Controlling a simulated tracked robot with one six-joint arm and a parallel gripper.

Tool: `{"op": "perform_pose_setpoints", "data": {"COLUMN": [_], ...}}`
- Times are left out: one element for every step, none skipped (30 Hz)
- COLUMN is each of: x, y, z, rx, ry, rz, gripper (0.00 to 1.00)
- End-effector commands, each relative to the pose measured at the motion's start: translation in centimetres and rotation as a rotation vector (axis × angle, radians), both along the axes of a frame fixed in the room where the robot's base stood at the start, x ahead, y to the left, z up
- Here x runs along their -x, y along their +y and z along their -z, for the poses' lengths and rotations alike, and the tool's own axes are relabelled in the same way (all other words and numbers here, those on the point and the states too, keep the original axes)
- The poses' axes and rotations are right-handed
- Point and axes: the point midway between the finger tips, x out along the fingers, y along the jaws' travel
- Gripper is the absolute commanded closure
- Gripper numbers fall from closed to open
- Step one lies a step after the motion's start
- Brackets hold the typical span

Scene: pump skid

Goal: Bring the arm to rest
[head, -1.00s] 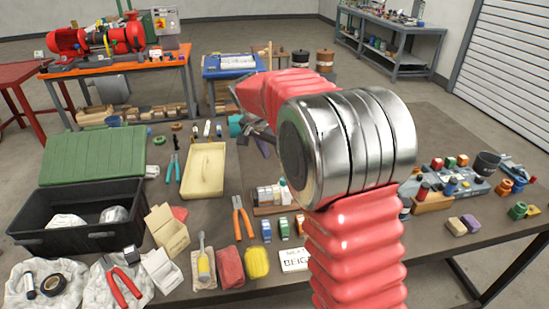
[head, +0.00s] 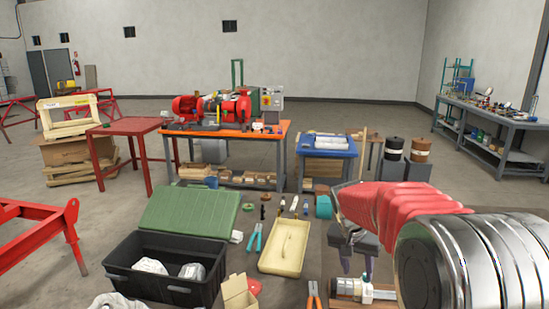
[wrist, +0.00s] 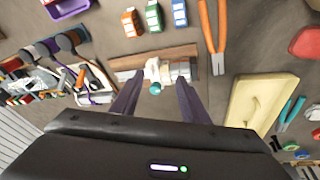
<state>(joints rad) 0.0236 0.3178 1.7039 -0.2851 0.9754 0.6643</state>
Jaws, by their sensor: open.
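My arm (head: 430,230), with red ribbed sleeves and a metal joint, reaches in from the right of the head view. The gap between the fingertips and the holder is hard to judge.
A cream tray (head: 284,247), a black toolbox (head: 160,278) with a green lid (head: 190,211) and pliers (head: 254,238) lie near my gripper. Orange pliers (wrist: 212,35) are beside the holder. The pump (head: 215,106) stands on a bench behind.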

Motion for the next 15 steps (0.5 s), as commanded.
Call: {"op": "perform_pose_setpoints", "data": {"x": [1.0,1.6,2.4,3.0,3.6,4.5,5.2,5.8,6.8,7.4,8.1,9.0,9.6,10.3,11.2], "y": [0.3,0.5,0.7,0.9,1.1,1.3,1.5,1.7,2.0,2.2,2.3,2.6,2.8,2.9,3.2], "z": [-0.2,-0.2,-0.4,-0.4,-0.6,-0.8,-0.9,-1.1,-1.3,-1.5,-1.7,-1.9,-2.1,-2.2,-2.4], "rx": [-0.005,-0.008,-0.013,-0.016,-0.019,-0.025,-0.027,-0.030,-0.035,-0.038,-0.041,-0.045,-0.048,-0.051,-0.053], "ry": [0.008,0.014,0.021,0.026,0.029,0.034,0.037,0.039,0.042,0.041,0.042,0.042,0.040,0.040,0.039], "rz": [-0.031,-0.051,-0.077,-0.096,-0.116,-0.142,-0.163,-0.183,-0.208,-0.226,-0.244,-0.269,-0.284,-0.299,-0.321], "gripper": [0.59,0.59,0.59,0.59,0.59,0.59,0.59,0.59,0.59,0.59,0.59,0.59,0.59,0.59,0.59]}}
